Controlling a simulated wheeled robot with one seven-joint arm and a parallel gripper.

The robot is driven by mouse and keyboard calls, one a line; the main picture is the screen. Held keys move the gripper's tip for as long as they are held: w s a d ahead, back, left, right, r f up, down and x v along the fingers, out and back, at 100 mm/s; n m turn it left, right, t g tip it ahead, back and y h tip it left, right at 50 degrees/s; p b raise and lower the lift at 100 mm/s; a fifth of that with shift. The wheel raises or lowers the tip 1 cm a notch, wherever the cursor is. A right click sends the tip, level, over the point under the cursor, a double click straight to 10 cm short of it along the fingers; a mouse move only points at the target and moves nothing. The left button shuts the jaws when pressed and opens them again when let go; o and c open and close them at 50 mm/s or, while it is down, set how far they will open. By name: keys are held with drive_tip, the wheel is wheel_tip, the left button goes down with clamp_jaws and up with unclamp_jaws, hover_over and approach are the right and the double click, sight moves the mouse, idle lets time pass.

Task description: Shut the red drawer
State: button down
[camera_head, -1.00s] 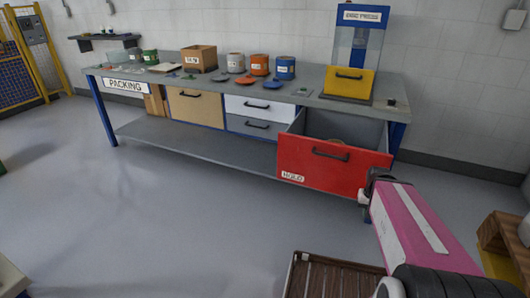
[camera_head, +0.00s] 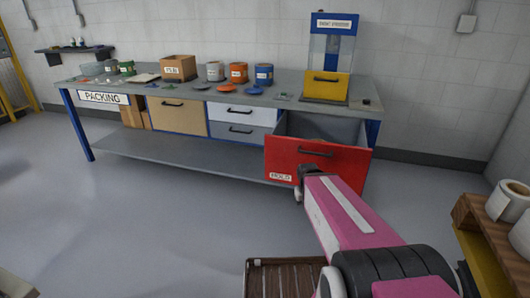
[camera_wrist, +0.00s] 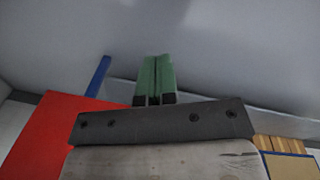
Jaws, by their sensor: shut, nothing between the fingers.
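The red drawer (camera_head: 318,161) with a black handle and a white label stands pulled out at the right end of the bench, its inside open to view. In the wrist view its red front (camera_wrist: 62,135) shows at the lower left. My gripper (camera_wrist: 154,80) is shut and empty, its two green fingers pressed together. In the head view my pink arm reaches up to the drawer's lower front, and the fingers are hard to make out there. I cannot tell whether they touch the drawer.
The grey bench (camera_head: 190,92) carries tins, a box (camera_head: 178,68) and a press with a yellow front (camera_head: 326,86). Other drawers beside the red one are shut. A brown slatted crate (camera_head: 285,277) is low in front, and a wooden pallet with rolls (camera_head: 510,202) stands at right.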

drive_tip(key=n+h, duration=0.2)
drive_tip(key=n+t+h, duration=0.3)
drive_tip(key=n+t, duration=1.4)
drive_tip(key=n, duration=1.2)
approach(272, 148)
drive_tip(key=x, duration=0.7)
drive_tip(key=shift+w+r, duration=0.15)
drive_tip(key=shift+w, duration=0.15)
drive_tip(key=x, duration=3.4)
drive_tip(key=shift+w+a+f, duration=0.25)
drive_tip(key=shift+w+f, duration=0.05)
drive_tip(key=shift+w, duration=0.1)
